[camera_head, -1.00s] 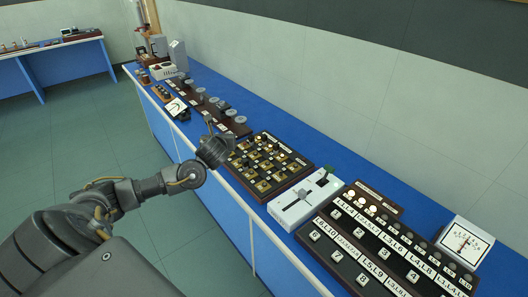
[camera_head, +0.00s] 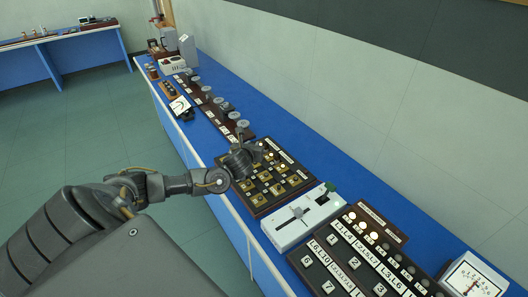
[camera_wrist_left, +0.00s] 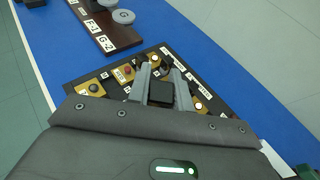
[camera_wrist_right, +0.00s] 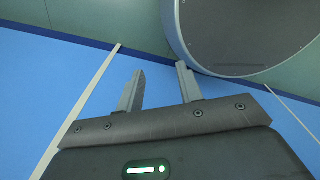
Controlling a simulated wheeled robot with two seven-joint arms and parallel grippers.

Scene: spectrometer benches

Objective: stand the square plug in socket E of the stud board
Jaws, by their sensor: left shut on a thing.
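My left gripper (camera_head: 256,151) is over the far part of the stud board (camera_head: 303,185), a dark board with rows of gold plates and white labels. In the left wrist view its fingers (camera_wrist_left: 160,90) are shut on the square plug (camera_wrist_left: 161,94), a black block with a square top. The plug hides the board below it, so I cannot tell whether its lower end touches a socket. Socket E's letter is not readable. Some plates carry knobs, one of them red (camera_wrist_left: 127,71). My right gripper (camera_wrist_right: 158,86) is open and empty, seen only in its wrist view.
A white box with a slider (camera_head: 301,216) and a black numbered panel (camera_head: 345,262) stand nearer on the blue bench. Beyond the board is a dark strip with grey round knobs (camera_wrist_left: 123,17). A wall runs along the bench's right side.

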